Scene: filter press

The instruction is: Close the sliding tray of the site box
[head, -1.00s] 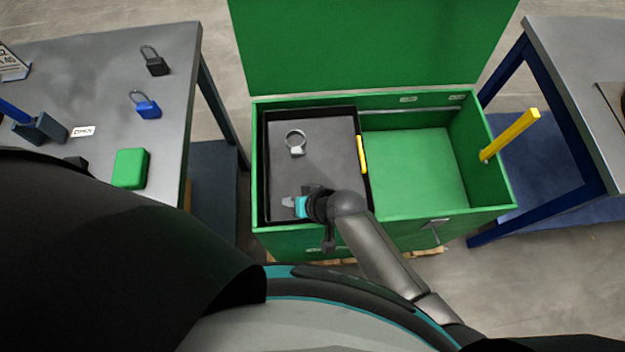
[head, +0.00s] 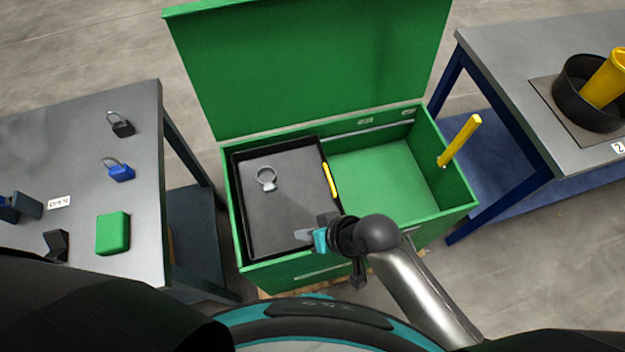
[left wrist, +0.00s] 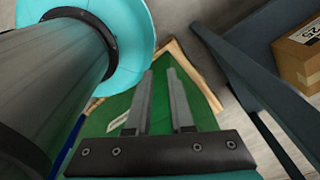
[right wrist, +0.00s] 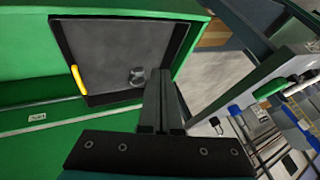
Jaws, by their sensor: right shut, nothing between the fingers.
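The green site box (head: 262,270) stands with its lid (head: 310,65) raised. Its black sliding tray (head: 285,205) sits over the left part of the box, with a yellow handle (head: 330,180) on its right edge. The tray and handle (right wrist: 78,80) also show in the right wrist view. My right gripper (head: 308,238) is shut and empty, over the tray's front edge near the front right corner; I cannot tell if it touches. My left gripper (left wrist: 160,72) is open and empty, with the box's green side beyond its fingers; the head view does not show it.
A silver ring-shaped item (head: 266,179) lies in the tray. The box's right part (head: 385,180) is empty, with a yellow post (head: 460,140) at its right wall. A left table (head: 85,165) holds padlocks and a green block (head: 113,233). A right table (head: 530,60) holds a black bowl (head: 578,85).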

